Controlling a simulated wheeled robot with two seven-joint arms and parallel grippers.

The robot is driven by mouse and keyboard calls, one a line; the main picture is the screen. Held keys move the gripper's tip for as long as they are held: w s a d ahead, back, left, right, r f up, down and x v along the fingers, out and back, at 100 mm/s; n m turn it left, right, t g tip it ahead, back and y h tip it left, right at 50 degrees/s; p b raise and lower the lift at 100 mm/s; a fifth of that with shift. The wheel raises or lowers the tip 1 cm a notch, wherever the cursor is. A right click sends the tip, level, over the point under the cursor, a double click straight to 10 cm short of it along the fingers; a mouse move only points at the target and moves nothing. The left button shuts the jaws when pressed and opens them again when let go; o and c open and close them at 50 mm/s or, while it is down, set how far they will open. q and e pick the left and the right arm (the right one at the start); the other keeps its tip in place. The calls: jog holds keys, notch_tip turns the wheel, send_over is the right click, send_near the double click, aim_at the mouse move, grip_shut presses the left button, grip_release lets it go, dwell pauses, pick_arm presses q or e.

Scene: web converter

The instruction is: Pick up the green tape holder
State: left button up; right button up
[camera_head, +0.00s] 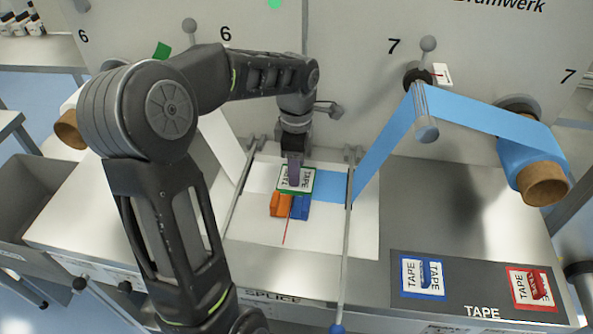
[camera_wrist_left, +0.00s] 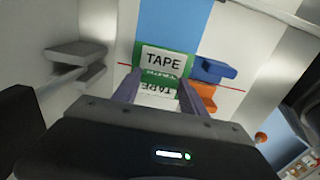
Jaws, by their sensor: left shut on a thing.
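The green tape holder (camera_head: 308,179) is a small green-edged block with white TAPE labels. It is at the splice area in the middle of the head view, above or on the white plate. My left gripper (camera_head: 294,180) points down and is shut on it. In the left wrist view the green tape holder (camera_wrist_left: 165,62) is between the two purple-grey fingers of the left gripper (camera_wrist_left: 160,90). The fingers hide part of the holder. I cannot tell whether its underside touches the plate. My right gripper is in neither view.
Orange (camera_head: 279,205) and blue (camera_head: 301,208) blocks sit beside the holder, along a red line. A blue web (camera_head: 390,145) runs from a roll (camera_head: 530,165) to the plate. Blue (camera_head: 423,277) and red (camera_head: 532,288) tape holders lie on the dark TAPE mat (camera_head: 470,270). A thin rod (camera_head: 346,250) stands nearby.

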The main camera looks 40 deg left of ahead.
pick_arm(q)
notch_tip(320, 180, up, 10)
jog(key=shift+b, duration=0.4)
dwell(0.6)
